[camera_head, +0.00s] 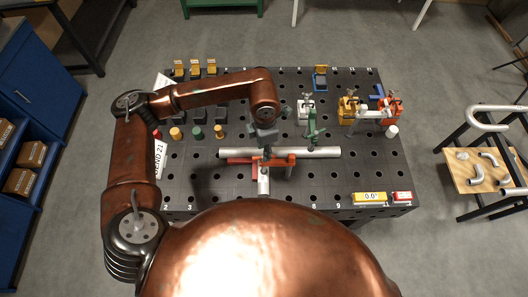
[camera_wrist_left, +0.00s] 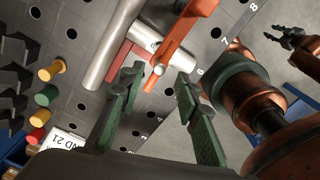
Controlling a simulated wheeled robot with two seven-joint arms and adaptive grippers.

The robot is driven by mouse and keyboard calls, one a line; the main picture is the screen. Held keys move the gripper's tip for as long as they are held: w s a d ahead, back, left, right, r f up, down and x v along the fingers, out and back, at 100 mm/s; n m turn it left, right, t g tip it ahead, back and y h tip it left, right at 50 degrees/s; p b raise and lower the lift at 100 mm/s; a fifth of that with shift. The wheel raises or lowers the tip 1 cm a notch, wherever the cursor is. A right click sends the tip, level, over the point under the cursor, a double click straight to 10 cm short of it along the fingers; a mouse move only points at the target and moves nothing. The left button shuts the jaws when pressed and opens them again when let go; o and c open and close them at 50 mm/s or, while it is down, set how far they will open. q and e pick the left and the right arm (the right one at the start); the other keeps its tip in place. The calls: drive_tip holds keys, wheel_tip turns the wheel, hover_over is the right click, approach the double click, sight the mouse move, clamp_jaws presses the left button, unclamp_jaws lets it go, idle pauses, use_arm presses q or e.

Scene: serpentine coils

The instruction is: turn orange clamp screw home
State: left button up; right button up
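The orange clamp (camera_head: 276,162) sits at the front middle of the dark perforated table, by a long grey tube (camera_head: 315,153). In the left wrist view the orange clamp (camera_wrist_left: 178,42) runs down from the top, and its lower end lies near a small silver cylinder (camera_wrist_left: 158,69). I cannot make out its screw for certain. My left gripper (camera_head: 264,142) points down just above the tube and clamp. In the left wrist view the left gripper (camera_wrist_left: 157,98) is open, its green-padded fingers apart, with nothing between them. A dark pronged end, perhaps my right gripper (camera_wrist_left: 284,38), shows at upper right.
A red block (camera_head: 240,160) lies beside the tube, and a short grey tube (camera_head: 263,182) points forward. Yellow and orange clamps (camera_head: 347,108) crowd the right back. The table's front left is clear.

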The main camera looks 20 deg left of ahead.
use_arm(q)
drive_tip(key=shift+f, duration=1.8)
drive_tip(key=shift+c, duration=0.7)
clamp_jaws()
